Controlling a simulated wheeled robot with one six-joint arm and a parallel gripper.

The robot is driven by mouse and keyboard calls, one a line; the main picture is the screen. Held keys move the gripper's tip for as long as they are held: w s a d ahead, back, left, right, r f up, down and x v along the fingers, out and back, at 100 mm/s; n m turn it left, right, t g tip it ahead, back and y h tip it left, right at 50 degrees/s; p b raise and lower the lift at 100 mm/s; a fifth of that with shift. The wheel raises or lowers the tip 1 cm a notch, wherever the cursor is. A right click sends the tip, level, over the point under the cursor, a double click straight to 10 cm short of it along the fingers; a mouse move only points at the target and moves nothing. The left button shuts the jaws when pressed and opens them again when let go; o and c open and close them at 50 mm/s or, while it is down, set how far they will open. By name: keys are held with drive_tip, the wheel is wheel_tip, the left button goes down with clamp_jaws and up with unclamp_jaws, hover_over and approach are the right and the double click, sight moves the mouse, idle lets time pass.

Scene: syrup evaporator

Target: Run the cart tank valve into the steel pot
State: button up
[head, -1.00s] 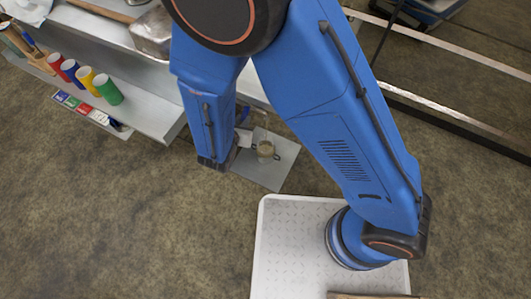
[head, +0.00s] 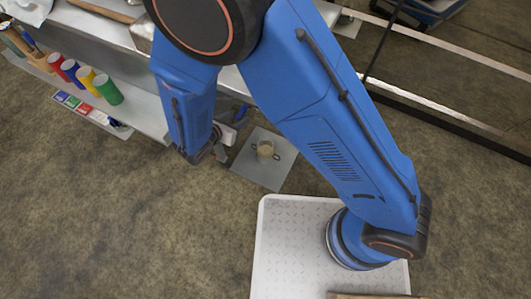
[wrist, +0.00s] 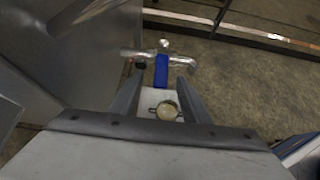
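The steel pot (head: 265,150) stands on a grey plate (head: 260,172) and holds tan-coloured contents. The pot also shows in the wrist view (wrist: 166,110), low between my fingers. The valve's blue handle (wrist: 161,70) shows upright in front of a metal pipe (wrist: 178,60), and a small blue part (head: 240,112) shows beside my arm in the head view. My gripper (wrist: 160,88) is open, its fingers apart with gaps on both sides of the handle. Whether a finger touches the handle cannot be told. No stream is clearly visible now.
Colored cups (head: 88,81) stand on a shelf at the left, by a steel bench. A grey metal wall (wrist: 75,55) is close to the left of my gripper. A metal rail (head: 450,115) runs along the right. Brown floor is open at lower left.

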drive_tip(key=v, duration=0.9)
idle(0.3)
idle(1.5)
